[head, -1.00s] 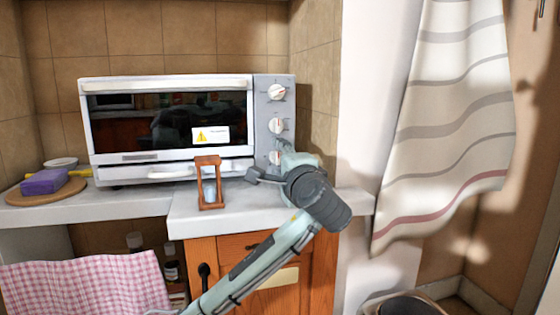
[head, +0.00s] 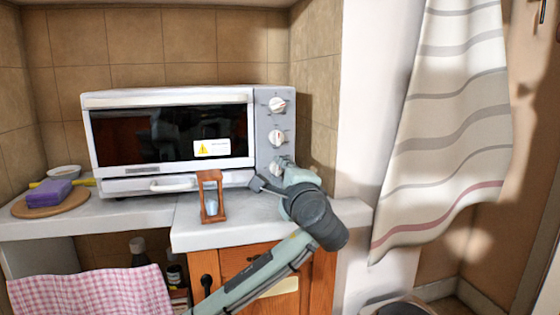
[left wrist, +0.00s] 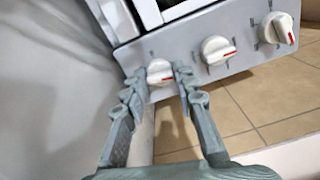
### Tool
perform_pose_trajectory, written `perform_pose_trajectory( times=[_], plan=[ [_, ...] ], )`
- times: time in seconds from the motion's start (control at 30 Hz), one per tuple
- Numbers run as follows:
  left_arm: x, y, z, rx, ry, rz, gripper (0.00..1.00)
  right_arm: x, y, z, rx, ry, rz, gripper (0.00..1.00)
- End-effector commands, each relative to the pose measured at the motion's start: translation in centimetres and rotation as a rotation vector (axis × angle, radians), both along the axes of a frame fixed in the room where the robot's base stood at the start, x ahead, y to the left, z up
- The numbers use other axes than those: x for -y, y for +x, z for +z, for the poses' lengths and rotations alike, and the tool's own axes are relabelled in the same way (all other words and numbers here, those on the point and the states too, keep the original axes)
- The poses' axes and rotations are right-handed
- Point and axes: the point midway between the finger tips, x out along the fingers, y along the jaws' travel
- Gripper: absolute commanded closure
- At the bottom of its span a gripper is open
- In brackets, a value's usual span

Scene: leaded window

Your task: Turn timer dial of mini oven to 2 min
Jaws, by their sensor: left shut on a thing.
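The mini oven (head: 265,100) stands on the counter, with three white dials down the right side of its front. The top dial (head: 277,104) and middle dial (head: 277,138) are free. My left gripper (left wrist: 160,75) is shut on the lowest dial (left wrist: 160,70), with one finger on each side of it. A red mark shows on this dial in the left wrist view, but its scale is too small to read. In the head view my left gripper (head: 272,180) partly covers the lowest dial. My right gripper is not in view.
A wooden-framed hourglass (head: 203,196) stands on the counter (head: 240,234) in front of the oven, left of my gripper. A purple sponge (head: 48,193) lies on a round board at the left. A striped curtain (head: 450,130) hangs at the right.

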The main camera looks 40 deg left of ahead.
Motion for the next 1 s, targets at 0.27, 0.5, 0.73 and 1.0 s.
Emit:
perform_pose_trajectory(
  times=[0.27, 0.5, 0.73, 1.0],
  plan=[
    [0.0, 0.0, 0.3, -0.182, 0.153, -0.002, 1.0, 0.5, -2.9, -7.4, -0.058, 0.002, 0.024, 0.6],
    [0.1, 0.0, 0.0, -0.343, 0.292, -0.002, 1.0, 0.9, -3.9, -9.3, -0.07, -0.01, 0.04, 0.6],
    [0.1, 0.0, 0.0, -0.463, 0.397, -0.001, 1.0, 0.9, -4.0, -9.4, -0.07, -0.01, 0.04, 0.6],
    [0.1, 0.0, -0.1, -0.545, 0.465, -0.002, 1.0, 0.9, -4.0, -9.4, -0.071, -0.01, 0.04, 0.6]
  ],
)
